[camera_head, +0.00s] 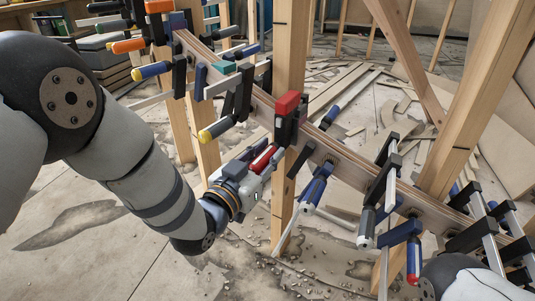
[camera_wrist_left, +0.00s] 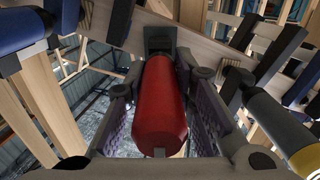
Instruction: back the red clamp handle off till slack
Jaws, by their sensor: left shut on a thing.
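The red clamp handle (camera_wrist_left: 158,110) fills the middle of the left wrist view, with a dark block at its far end against the wood. In the head view the red handle (camera_head: 262,158) shows partly between the fingers of my left gripper (camera_head: 268,163). The fingers of my left gripper (camera_wrist_left: 160,112) lie along both sides of the handle, and it is shut on it. A clamp with a red pad (camera_head: 288,104) and dark body sits on the curved stringer (camera_head: 329,148) just above. My right gripper is out of view.
Several other clamps crowd the stringer, including a blue-handled one (camera_head: 314,190) to the right of my gripper and a yellow-tipped one (camera_head: 217,129) to the left. A wooden post (camera_head: 283,222) stands right behind.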

